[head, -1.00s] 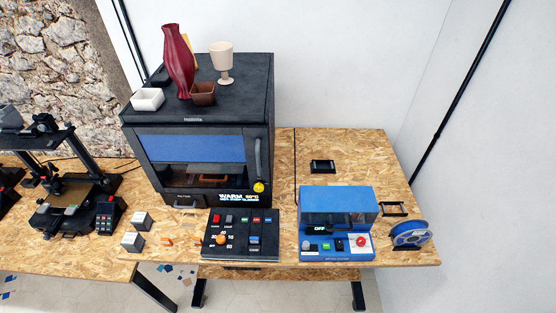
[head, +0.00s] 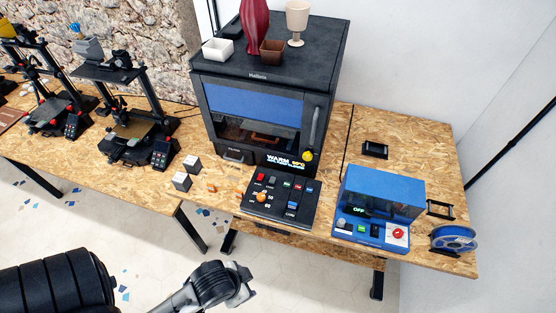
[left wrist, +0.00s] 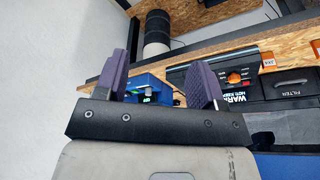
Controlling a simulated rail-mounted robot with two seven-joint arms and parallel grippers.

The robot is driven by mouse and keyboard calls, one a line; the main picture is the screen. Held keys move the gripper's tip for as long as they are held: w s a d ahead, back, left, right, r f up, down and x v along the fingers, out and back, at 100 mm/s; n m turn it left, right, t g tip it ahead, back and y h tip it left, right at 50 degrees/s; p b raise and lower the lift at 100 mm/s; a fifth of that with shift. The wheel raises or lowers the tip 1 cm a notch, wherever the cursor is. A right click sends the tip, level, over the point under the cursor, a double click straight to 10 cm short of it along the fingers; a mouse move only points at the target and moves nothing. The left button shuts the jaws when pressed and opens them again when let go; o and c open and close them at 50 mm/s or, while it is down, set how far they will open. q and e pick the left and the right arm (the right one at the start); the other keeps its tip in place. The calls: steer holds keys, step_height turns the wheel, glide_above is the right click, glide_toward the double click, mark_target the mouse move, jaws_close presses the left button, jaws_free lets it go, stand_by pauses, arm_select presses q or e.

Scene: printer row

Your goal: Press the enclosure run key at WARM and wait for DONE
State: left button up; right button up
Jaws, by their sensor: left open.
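The black enclosure (head: 270,80) stands on the chipboard table with its blue-tinted front closed. Its display (head: 285,161) reads WARM with a small number beside it. In front lies the black control panel (head: 278,203) with an orange knob and several coloured keys, including a green one (head: 287,184); the key labels are too small to read. The panel (left wrist: 238,68) and the WARM display (left wrist: 232,97) also show in the left wrist view. My left gripper (left wrist: 163,66) is open and empty there, its purple fingers apart and clear of the panel. My right gripper is not in view.
A blue unit (head: 380,200) reading OFF stands right of the panel, with a blue spool (head: 454,239) beyond it. Printers (head: 130,130) line the left. A vase, cup and bowls stand on the enclosure.

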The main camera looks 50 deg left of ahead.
arm_select(q)
jaws_close()
stand_by(0.4)
stand_by(1.1)
